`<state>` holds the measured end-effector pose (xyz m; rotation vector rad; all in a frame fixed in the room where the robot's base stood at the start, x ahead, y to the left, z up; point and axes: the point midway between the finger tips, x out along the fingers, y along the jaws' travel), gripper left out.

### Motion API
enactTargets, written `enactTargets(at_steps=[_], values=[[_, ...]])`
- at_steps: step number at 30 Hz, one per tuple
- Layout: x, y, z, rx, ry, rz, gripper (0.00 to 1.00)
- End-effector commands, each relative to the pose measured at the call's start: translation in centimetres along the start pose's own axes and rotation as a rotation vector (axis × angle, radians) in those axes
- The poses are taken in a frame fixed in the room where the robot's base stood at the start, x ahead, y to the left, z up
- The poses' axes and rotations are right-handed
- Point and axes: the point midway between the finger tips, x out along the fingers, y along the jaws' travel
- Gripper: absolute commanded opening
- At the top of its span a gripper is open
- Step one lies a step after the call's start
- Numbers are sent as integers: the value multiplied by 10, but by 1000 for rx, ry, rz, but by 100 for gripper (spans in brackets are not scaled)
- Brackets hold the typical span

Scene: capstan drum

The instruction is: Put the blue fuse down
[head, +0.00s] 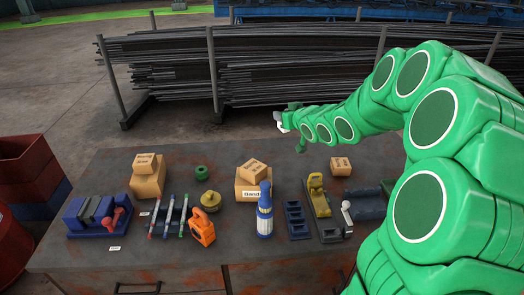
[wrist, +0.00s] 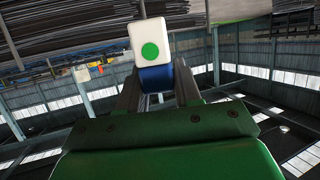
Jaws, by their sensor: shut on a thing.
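My gripper (head: 286,120) is raised above the far side of the table, in front of the metal racks. In the wrist view my gripper (wrist: 157,82) is shut on the blue fuse (wrist: 156,76). The fuse has a blue body between the fingers and a white end block with a green dot. In the head view only a small pale part of the fuse (head: 278,117) shows at the gripper's tip. The fuse is clear of the table. The rest of its body is hidden by the fingers.
My arm covers the right end.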

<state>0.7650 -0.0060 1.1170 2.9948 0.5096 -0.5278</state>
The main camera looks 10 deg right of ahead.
Motion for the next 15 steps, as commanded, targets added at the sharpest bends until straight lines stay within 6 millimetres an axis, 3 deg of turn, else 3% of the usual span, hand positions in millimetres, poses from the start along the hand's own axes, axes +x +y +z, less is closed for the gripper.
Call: enactTargets(at_steps=[15], values=[[34, 5, 19, -55, -6, -147, 0]])
